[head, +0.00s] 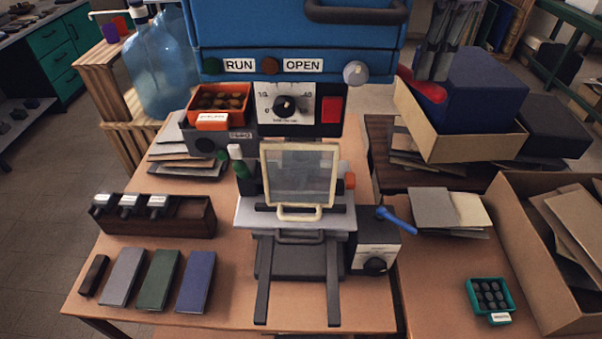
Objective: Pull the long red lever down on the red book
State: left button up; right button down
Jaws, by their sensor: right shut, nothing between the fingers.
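The long red lever (422,86) sticks out to the right of the blue press (290,38), sloping slightly down to the right. My right gripper (437,70) is shut and empty, its dark fingers pointing down just above the lever's grip; whether they touch it I cannot tell. No red book shows. Below the press, a clear pane in a cream frame (299,178) stands upright over a grey sliding tray with two dark rails (262,290). Grey (122,276), green (159,279) and blue-purple (195,281) covers lie at the front left. My left gripper is not in view.
An open box (455,135) with a dark blue block (485,85) stands right of the lever. A control box with a blue handle (396,220) sits beside the tray. An orange bin (218,104) and a stamp rack (160,214) stand left. The right front table has clear room.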

jog(key=r+p, duration=0.2)
jog(key=r, duration=0.1)
jog(key=r+p, duration=0.1)
jog(key=shift+w+r, duration=0.3)
jog(key=shift+s+r, duration=0.1)
jog(key=shift+r, duration=0.15)
jog(key=shift+s+r+p, duration=0.25)
jog(key=shift+s+p, duration=0.05)
jog(key=shift+s, duration=0.1)
jog(key=shift+w+r+p, duration=0.2)
jog(key=shift+r+p, duration=0.35)
notch_tip(320, 180, up, 2)
jog(key=shift+r+p, duration=0.25)
jog(key=shift+p, duration=0.85)
jog(key=shift+w, duration=0.1)
jog(key=shift+f, duration=0.1)
